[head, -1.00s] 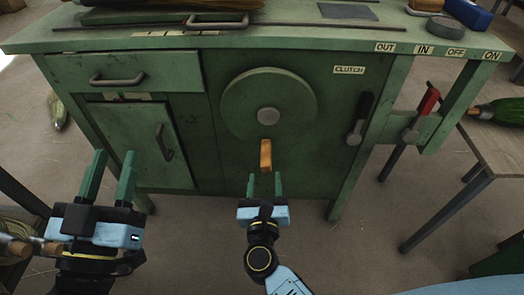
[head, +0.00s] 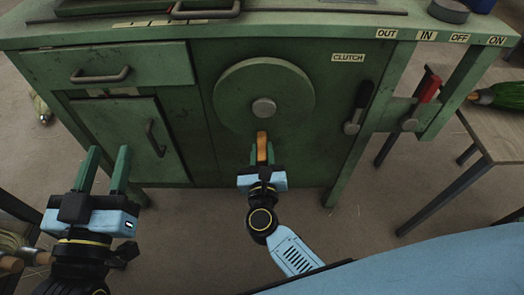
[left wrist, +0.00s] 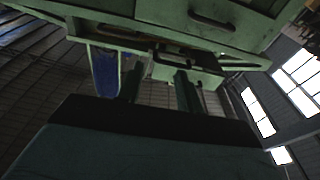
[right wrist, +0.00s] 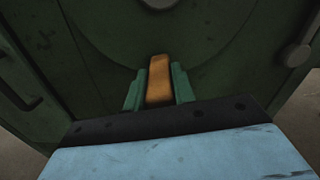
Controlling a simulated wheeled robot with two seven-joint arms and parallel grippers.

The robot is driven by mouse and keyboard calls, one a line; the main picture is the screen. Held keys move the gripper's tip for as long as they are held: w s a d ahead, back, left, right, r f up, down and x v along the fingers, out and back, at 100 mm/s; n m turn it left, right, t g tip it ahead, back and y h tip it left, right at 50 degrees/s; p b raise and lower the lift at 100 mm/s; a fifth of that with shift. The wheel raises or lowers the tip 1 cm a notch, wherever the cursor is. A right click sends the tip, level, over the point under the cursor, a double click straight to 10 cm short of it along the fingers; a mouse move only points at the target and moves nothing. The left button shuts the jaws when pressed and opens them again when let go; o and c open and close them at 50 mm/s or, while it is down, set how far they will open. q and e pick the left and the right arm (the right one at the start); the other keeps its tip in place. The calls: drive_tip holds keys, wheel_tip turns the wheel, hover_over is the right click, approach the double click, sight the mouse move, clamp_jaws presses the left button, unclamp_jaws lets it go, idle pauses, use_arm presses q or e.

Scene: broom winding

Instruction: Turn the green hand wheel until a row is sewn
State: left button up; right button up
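The green hand wheel (head: 238,95) is a round disc on the front of the green machine, with a grey hub. Its orange-brown handle (head: 262,142) sticks out at the bottom of the wheel. My right gripper (head: 262,156) is at this handle with one finger on each side, and the fingers look closed against it. In the right wrist view the handle (right wrist: 159,80) stands between the two green fingers. My left gripper (head: 104,170) is open and empty in front of the lower left cabinet door.
A clutch lever (head: 357,108) is right of the wheel, and a red-handled lever (head: 422,100) is on the frame further right. A drawer (head: 120,68) and a cabinet door (head: 125,135) are on the left. A side table (head: 490,150) stands at the right.

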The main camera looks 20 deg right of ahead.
clamp_jaws()
drive_tip(key=shift+d, duration=0.1)
